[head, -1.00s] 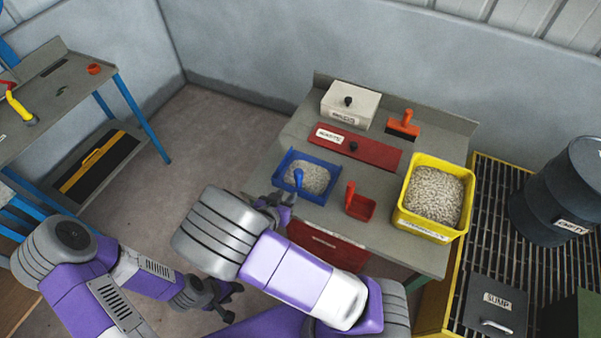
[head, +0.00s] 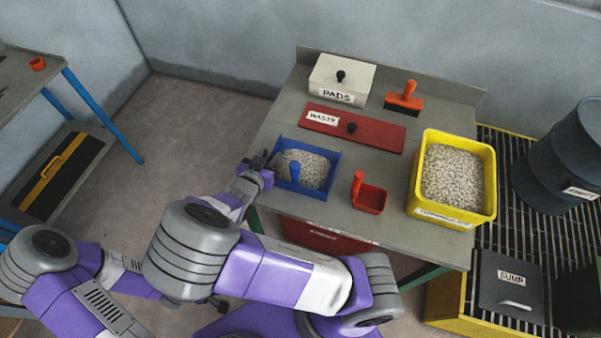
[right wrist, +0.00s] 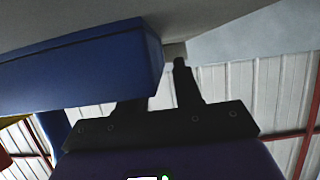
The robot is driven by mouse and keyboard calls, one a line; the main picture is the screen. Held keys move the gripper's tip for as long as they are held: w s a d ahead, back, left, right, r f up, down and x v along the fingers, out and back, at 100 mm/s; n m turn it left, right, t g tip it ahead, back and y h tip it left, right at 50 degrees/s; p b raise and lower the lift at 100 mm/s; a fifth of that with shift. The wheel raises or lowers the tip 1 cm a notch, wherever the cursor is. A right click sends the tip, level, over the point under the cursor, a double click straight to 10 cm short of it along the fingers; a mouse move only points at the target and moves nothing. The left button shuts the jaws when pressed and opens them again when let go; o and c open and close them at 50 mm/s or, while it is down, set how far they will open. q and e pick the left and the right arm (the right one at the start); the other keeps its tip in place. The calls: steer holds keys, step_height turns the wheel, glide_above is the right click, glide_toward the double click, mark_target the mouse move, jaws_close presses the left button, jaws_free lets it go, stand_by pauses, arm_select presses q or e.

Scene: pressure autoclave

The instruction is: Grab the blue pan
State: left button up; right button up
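The blue pan (head: 303,190) sits on the grey workbench, near its left edge. It holds pale granules, and a blue handle stands up at its front. My right gripper (head: 262,165) is at the pan's left side, close to its wall. In the right wrist view the blue pan (right wrist: 85,65) fills the upper left. There the right gripper's two fingers (right wrist: 160,95) stand apart, and the pan hides the tip of one. I cannot tell whether they touch it. My left gripper (head: 215,303) is mostly hidden behind my right arm.
A small red scoop (head: 369,199) and a yellow bin (head: 480,205) of granules stand right of the pan. Behind are a red waste lid (head: 375,133), a pads box (head: 355,80) and an orange-handled brush (head: 405,98). A dark drum (head: 560,160) stands far right.

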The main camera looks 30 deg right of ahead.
steer(key=shift+w+d, duration=0.15)
steer(key=shift+d, duration=0.05)
jaws_close()
stand_by(0.3)
